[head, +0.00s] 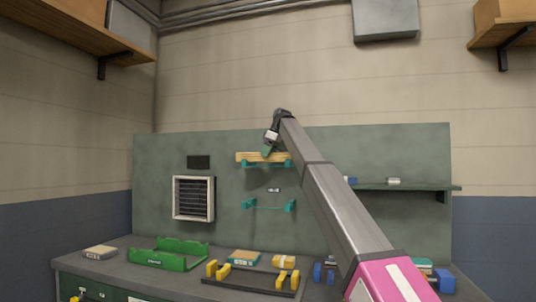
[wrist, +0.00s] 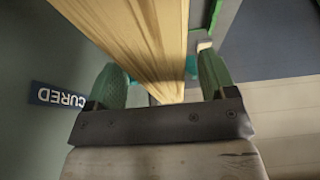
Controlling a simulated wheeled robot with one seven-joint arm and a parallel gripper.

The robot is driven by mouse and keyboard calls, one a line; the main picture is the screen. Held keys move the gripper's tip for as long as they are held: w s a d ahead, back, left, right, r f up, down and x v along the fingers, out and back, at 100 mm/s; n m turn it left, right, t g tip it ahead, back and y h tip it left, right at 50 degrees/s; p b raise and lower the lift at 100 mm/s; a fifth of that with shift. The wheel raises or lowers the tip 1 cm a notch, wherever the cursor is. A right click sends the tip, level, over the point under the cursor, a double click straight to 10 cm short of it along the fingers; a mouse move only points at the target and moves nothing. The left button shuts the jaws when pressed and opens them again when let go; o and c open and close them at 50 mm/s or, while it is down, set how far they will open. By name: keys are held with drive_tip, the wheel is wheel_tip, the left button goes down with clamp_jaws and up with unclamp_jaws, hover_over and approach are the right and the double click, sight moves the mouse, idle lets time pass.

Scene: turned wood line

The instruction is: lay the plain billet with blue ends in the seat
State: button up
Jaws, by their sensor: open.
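A plain pale wood billet (head: 246,157) rests across the upper pair of teal brackets (head: 281,164) on the green back panel. No blue ends can be made out on it. My gripper (head: 267,149) is at this billet. In the wrist view, the open green fingers of my gripper (wrist: 161,80) stand on either side of the billet (wrist: 140,40), and I cannot tell whether either touches it. A lower pair of teal brackets (head: 268,206) is empty. A green cradle (head: 168,257) lies empty on the bench. I cannot tell which holder is the seat.
A black rack with yellow posts (head: 250,279), blue posts (head: 325,272) and several small blocks stand on the bench (head: 122,270). A shelf (head: 420,187) at right holds small items. A vent (head: 193,198) is left of the brackets. A "CURED" sign (wrist: 58,98) shows.

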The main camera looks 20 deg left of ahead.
drive_tip(key=v, duration=1)
drive_tip(key=shift+d+r, duration=0.15)
drive_tip(key=shift+r, duration=0.15)
